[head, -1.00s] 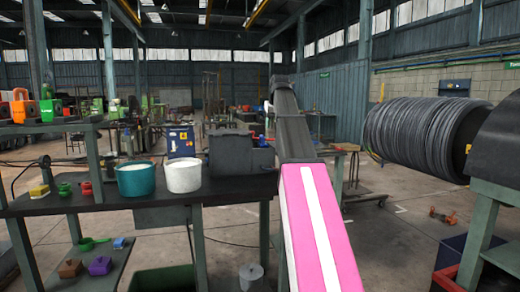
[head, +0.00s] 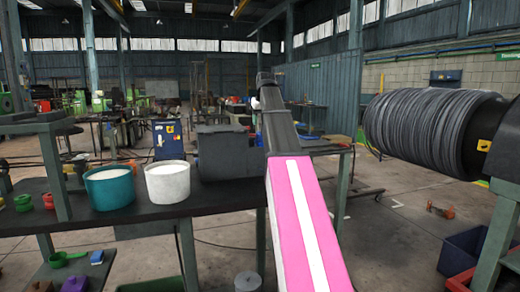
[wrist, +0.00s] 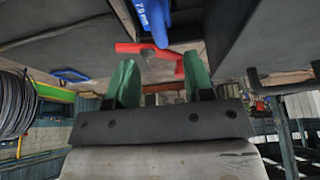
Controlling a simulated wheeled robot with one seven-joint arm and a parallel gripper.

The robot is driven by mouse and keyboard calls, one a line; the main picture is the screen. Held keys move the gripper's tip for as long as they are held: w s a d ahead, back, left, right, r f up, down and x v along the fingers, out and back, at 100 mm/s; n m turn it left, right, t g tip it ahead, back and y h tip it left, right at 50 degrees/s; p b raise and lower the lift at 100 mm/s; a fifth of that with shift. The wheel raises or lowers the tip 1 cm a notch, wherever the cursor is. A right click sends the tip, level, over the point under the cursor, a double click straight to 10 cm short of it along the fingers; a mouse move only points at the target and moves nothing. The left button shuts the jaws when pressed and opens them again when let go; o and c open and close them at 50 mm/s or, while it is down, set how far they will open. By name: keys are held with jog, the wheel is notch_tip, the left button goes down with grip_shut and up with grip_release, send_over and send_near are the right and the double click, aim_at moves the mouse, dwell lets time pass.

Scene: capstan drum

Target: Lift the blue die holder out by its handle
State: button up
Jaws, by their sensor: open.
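The blue die holder (wrist: 152,22) shows in the wrist view as a blue piece with white lettering, cut off by the top edge. I cannot make out which part of it is the handle. My gripper (wrist: 161,76) is open, its two green fingers apart, with nothing seen clamped between them. The blue piece lies beyond the fingertips, apart from them in the picture. In the head view a small bit of blue (head: 259,137) shows beside my arm, at the right end of the grey box (head: 225,152). My arm hides my gripper there.
A red piece (wrist: 139,48) lies close beyond the fingers, beside the blue one. On the dark bench (head: 130,218) stand a teal pot (head: 109,187) and a white pot (head: 167,182).

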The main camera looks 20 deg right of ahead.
aim_at(259, 133)
jog(key=shift+x, duration=3.6)
grip_shut()
